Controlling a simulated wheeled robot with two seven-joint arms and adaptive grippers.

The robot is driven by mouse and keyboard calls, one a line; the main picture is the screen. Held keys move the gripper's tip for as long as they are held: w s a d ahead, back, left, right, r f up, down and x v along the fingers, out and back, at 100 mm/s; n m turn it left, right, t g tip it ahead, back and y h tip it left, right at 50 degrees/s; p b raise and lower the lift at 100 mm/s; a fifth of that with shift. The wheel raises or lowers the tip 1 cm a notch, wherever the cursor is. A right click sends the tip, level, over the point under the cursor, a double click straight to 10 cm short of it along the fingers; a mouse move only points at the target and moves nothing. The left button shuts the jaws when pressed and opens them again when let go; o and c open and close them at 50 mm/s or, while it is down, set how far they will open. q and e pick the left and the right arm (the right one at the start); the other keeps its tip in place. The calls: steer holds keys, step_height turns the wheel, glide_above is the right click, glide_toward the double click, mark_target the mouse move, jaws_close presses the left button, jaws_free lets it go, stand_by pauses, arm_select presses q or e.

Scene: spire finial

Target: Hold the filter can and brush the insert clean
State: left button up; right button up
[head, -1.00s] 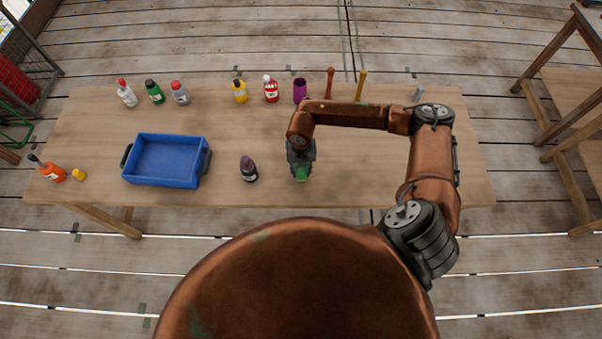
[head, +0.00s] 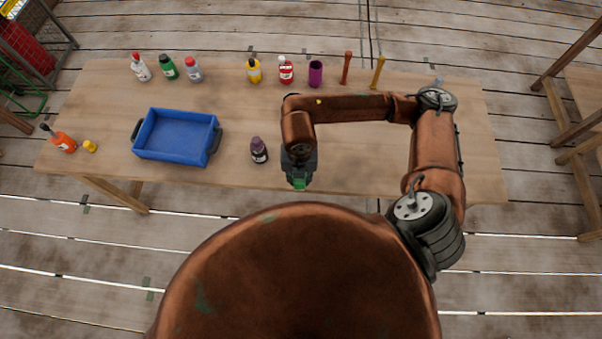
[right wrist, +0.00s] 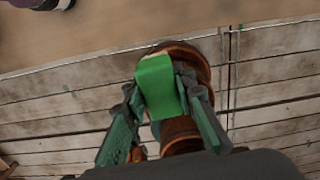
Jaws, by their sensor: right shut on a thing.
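My right gripper (head: 299,181) is low at the table's front edge, right of a dark bottle with a purple cap. In the right wrist view my right gripper (right wrist: 160,108) is shut on a green block-like thing (right wrist: 157,85); the floor planks and my copper body show behind it. I cannot tell whether this is the filter can, the insert or the brush. A small green patch of it shows in the head view (head: 299,185). No filter can or brush is plainly recognizable. My left gripper is out of view.
A blue tray (head: 170,156) stands on the wooden table (head: 400,160), left of the dark bottle (head: 259,151). Several bottles, a purple cup (head: 316,73), a red stick (head: 346,68) and a yellow stick (head: 377,72) line the back. An orange bottle (head: 63,142) lies at left.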

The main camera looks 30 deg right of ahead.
steer(key=o, duration=0.6)
steer(key=c, duration=0.4)
steer(key=shift+c, duration=0.4)
